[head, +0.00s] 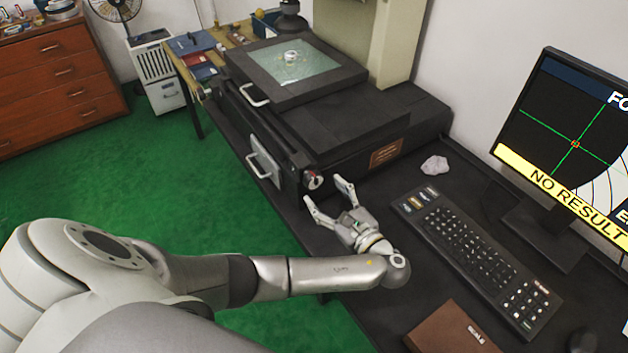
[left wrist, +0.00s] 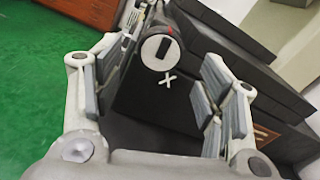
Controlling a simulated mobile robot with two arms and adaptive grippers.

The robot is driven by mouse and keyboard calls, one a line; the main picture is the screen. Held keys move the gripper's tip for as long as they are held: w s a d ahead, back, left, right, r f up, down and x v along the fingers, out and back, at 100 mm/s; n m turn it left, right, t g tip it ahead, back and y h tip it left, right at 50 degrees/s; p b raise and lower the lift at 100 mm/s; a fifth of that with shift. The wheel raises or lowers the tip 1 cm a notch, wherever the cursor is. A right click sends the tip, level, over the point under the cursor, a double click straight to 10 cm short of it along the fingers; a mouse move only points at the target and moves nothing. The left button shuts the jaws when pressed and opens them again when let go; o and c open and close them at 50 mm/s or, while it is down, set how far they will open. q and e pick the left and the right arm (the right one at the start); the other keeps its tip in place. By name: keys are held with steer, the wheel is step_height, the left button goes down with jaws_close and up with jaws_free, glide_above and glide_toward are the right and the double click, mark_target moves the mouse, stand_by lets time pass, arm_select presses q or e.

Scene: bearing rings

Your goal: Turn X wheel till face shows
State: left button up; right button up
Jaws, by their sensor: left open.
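The X wheel (head: 313,181) is a small round knob on the front of the black measuring machine, near its lower right corner. In the left wrist view the wheel (left wrist: 153,57) shows as a pale disc with a dark slot, above a white X. My left gripper (head: 324,191) is open and empty, its fingers pointing at the wheel and apart from it. In the wrist view the wheel lies between the spread fingers, beyond them. The monitor (head: 575,145) shows a green crosshair, a pale curved striped shape at lower right and a yellow NO RESULT band. My right gripper is out of view.
A small ring part (head: 291,56) sits on the glass stage (head: 300,68). Silver handles (head: 265,168) stick out left of the wheel. A keyboard (head: 470,250), crumpled cloth (head: 434,165) and brown box (head: 452,329) lie on the dark bench right of my gripper.

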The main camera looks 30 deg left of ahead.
mark_target(316, 184)
arm_select(q)
steer(key=x, duration=0.6)
steer(key=shift+c, duration=0.2)
steer(key=c, duration=1)
